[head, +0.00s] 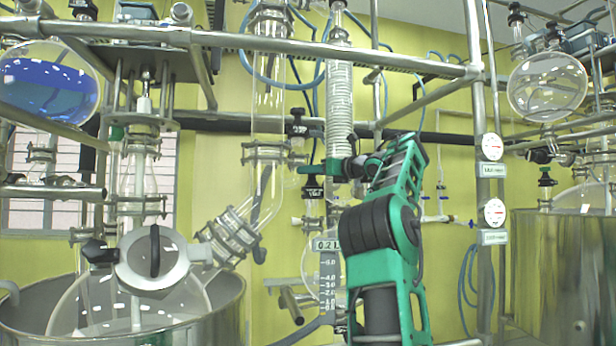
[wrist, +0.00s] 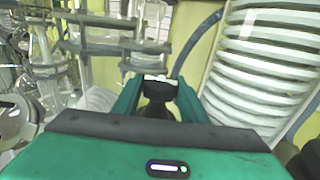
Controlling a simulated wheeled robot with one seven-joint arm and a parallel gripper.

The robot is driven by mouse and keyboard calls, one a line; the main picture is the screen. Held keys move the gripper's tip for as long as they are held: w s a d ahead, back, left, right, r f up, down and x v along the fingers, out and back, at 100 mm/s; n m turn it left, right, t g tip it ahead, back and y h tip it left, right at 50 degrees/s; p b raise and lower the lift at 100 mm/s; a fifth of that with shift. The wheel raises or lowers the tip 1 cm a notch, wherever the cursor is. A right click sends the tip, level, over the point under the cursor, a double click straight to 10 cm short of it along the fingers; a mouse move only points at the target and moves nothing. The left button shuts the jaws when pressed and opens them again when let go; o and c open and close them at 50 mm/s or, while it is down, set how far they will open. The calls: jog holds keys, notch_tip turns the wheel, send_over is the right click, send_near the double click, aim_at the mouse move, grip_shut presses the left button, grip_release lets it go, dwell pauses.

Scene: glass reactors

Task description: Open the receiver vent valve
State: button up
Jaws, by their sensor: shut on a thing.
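My gripper (head: 308,169) reaches left from the end of my green arm, in front of the glass column between the coil condenser and the receiver. In the wrist view my gripper (wrist: 158,84) has its two green fingers closed around a black valve handle (wrist: 158,110). In the head view a black valve part (head: 313,190) shows just below the fingers; the fingers hide its top. How far the handle is turned cannot be told.
The ribbed coil condenser (head: 340,110) stands close by and fills the right of the wrist view (wrist: 262,65). Another black-knobbed valve (head: 297,114) is just above the gripper. Steel frame pipes (head: 270,45), glass tubing and two round gauges (head: 493,147) surround the space.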

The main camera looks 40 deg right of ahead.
jog(key=shift+s+d+r, duration=0.1)
jog(key=shift+s+d, duration=0.05)
jog(key=o, duration=0.9)
jog(key=shift+c, duration=0.2)
jog(key=shift+r+h, duration=0.1)
jog(key=shift+h, duration=0.2)
jog(key=shift+a+m+h, duration=0.2)
jog(key=shift+m+h, duration=0.1)
jog(key=shift+m, duration=0.1)
jog(key=shift+m+h, duration=0.8)
jog(key=shift+h, duration=0.8)
jog(key=shift+m+g+h, duration=0.3)
jog(key=shift+m+h, duration=0.1)
jog(key=shift+m, duration=0.1)
jog(key=shift+m+h, duration=0.5)
jog(key=shift+h, duration=0.3)
